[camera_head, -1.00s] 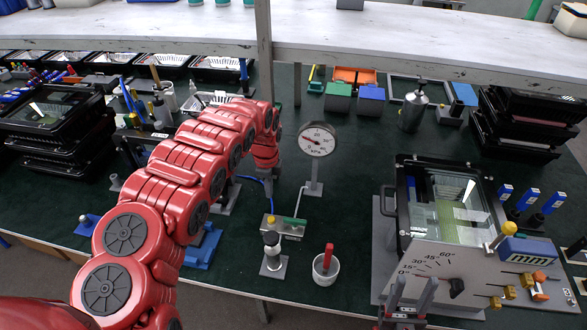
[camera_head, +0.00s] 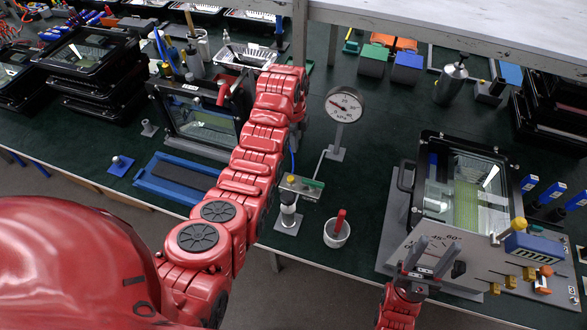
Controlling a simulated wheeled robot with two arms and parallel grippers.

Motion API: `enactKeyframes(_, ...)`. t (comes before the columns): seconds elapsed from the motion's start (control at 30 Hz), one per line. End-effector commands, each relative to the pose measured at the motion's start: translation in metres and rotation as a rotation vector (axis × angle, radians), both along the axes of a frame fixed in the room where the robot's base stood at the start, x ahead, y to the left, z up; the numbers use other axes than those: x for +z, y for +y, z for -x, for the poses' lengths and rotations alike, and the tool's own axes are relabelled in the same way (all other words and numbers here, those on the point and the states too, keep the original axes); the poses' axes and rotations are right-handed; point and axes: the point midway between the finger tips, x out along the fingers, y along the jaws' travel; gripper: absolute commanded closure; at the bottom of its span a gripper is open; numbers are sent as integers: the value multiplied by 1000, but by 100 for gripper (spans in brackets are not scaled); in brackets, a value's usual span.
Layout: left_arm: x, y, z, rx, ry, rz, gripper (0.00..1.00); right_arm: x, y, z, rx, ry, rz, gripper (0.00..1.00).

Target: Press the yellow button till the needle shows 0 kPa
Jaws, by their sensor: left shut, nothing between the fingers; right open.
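The yellow button (camera_head: 291,180) sits on a small grey valve block (camera_head: 305,188) near the front edge of the bench. The round gauge (camera_head: 345,104) stands on a post behind it. Its red needle lies toward the left of the dial, but I cannot read the exact value. My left gripper (camera_head: 296,138) is shut and empty, mostly hidden behind my red arm; it hangs behind and above the button, apart from it. My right gripper (camera_head: 432,257) is open and empty, fingers up, in front of the angle-scale plate (camera_head: 465,262) at the right.
A floodlight housing (camera_head: 427,165) is clamped at the right. Another housing (camera_head: 170,112) stands left of my arm. A shelf (camera_head: 440,22) overhangs the back.

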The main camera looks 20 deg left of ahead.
Motion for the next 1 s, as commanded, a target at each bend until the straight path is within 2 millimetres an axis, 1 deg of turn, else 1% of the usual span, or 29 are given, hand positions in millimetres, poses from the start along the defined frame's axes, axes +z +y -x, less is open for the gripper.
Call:
enactKeyframes(0.03,0,3,5,0,4,-11,100,3,0,0,0,0,0,50)
enactKeyframes(0.23,2,11,13,3,5,-35,100,4,0,0,0,0,0,50)
enactKeyframes(0.53,1,12,14,2,6,-36,100,4,0,0,0,0,0,50)
enactKeyframes(0.63,-2,12,14,2,6,-36,100,1,0,0,0,0,0,50)
enactKeyframes(0.77,-16,11,14,2,6,-35,100,-14,0,0,0,0,0,50)
enactKeyframes(1.0,-62,11,14,1,5,-34,100,-59,0,0,0,0,0,50)
